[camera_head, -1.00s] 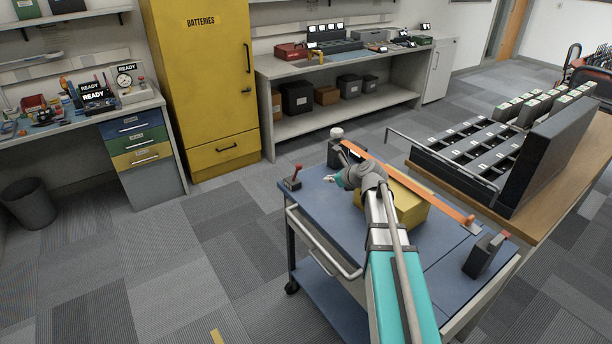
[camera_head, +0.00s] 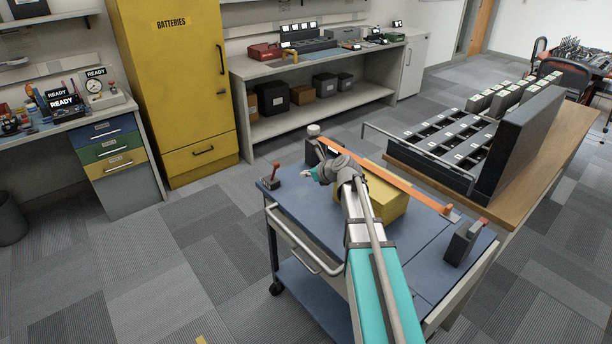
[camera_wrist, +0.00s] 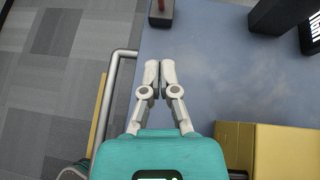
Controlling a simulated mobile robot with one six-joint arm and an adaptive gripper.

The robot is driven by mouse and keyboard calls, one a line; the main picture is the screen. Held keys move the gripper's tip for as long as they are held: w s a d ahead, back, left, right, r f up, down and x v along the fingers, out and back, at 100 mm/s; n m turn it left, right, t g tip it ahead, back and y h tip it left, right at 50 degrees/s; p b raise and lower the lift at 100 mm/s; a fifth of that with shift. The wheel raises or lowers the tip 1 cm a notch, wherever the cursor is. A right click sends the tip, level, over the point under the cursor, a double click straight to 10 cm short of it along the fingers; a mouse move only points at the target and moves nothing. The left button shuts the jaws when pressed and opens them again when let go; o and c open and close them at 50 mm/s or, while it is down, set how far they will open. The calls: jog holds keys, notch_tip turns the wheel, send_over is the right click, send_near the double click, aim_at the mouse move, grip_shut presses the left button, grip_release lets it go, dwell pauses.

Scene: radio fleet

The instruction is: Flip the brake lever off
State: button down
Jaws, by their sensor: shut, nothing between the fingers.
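The brake lever (camera_head: 275,173) is a small red-tipped handle on a dark base at the left corner of the blue cart top (camera_head: 300,199). It stands near upright, leaning slightly right. In the wrist view its dark base with a reddish part (camera_wrist: 160,12) shows at the top edge, ahead of the fingertips; the rest is cut off. My gripper (camera_head: 308,173) is to the right of the lever, apart from it, above the cart top. In the wrist view my gripper (camera_wrist: 160,66) has its two grey fingers together, with nothing between them.
A yellow box (camera_head: 388,199) sits on the cart beside my arm. A push handle (camera_head: 305,250) is on the left side. A wooden table with racks stands right.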

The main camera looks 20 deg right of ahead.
jog(key=b, duration=0.4)
send_near(274, 172)
notch_tip(274, 172, down, 3)
jog(key=shift+w+a+r+p, duration=0.35)
jog(key=shift+w+r, duration=0.05)
jog(key=shift+w, duration=0.35)
jog(key=shift+w+a+r+p, duration=0.3)
jog(key=shift+w+r, duration=0.1)
jog(key=shift+w, duration=0.3)
jog(key=shift+w+d+r, duration=0.1)
jog(key=shift+d, duration=0.1)
